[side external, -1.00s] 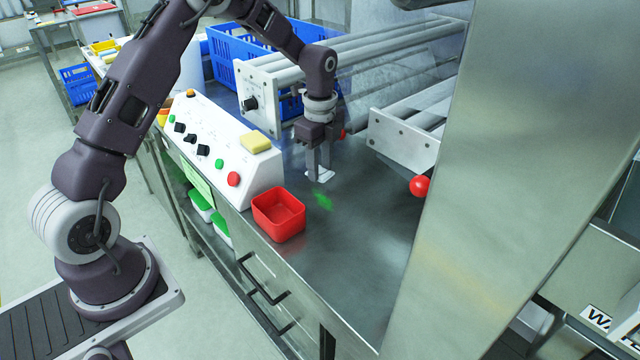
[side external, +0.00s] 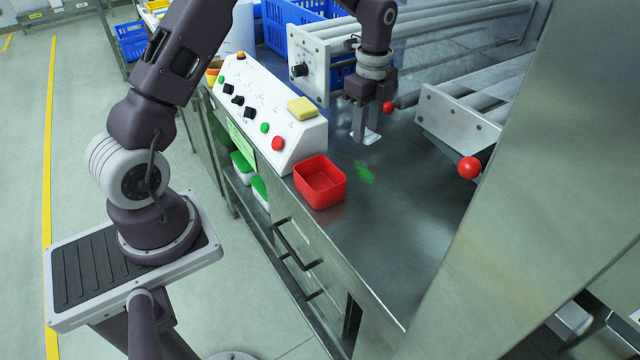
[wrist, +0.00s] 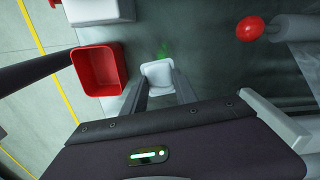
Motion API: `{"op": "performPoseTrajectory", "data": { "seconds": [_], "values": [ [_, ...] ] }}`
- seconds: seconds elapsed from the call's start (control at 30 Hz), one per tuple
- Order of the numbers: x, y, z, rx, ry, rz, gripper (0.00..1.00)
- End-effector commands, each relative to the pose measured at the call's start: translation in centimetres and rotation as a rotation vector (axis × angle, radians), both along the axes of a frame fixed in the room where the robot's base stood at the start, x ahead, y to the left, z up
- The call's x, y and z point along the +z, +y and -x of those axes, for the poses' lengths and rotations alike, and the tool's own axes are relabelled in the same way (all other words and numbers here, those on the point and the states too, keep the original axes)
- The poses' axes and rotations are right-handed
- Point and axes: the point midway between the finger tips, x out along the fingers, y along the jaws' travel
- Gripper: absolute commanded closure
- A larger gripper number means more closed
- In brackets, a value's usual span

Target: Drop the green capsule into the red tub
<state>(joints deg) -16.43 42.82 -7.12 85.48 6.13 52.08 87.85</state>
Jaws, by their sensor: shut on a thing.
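My gripper (side external: 364,130) points down at the steel worktop, its fingers closed on a small white, flat-looking piece (wrist: 157,72). This piece also shows at the fingertips in the side view (side external: 371,138). No clear green capsule shape shows. A blurred green patch (side external: 365,173) lies on the worktop just in front of the fingertips, and in the wrist view (wrist: 162,51) it is just beyond the white piece. I cannot tell whether it is the capsule, a mark or a reflection. The open red tub (side external: 321,184) stands left of the patch, apart from my gripper; its visible inside looks empty.
A white control panel (side external: 283,130) with knobs, buttons and a yellow sponge (side external: 301,108) stands beside the tub. Rollers on white end plates (side external: 455,125) with a red ball knob (side external: 469,167) are to the right. The steel worktop (side external: 390,245) is bare at the front.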

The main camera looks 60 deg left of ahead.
Motion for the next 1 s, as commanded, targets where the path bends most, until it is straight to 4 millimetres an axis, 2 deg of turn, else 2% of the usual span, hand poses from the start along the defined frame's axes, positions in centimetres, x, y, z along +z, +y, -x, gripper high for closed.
{"op": "performPoseTrajectory", "data": {
  "seconds": [0.07,0.17,0.4,0.5,0.63,0.9,1.0],
  "values": [
    [0.0,0.0,0.1,0.000,0.000,0.000,1.00],
    [0.5,-0.2,1.4,-0.001,0.001,0.000,1.00],
    [1.9,-1.5,9.3,-0.002,0.000,0.001,1.00],
    [2.0,-1.9,11.5,0.000,-0.001,0.000,1.00],
    [1.2,-2.1,12.5,0.000,0.002,0.000,1.00],
    [-2.7,-2.1,12.4,0.000,0.003,0.001,1.00],
    [-3.6,-2.1,12.4,0.000,0.002,0.000,1.00]
  ]
}}
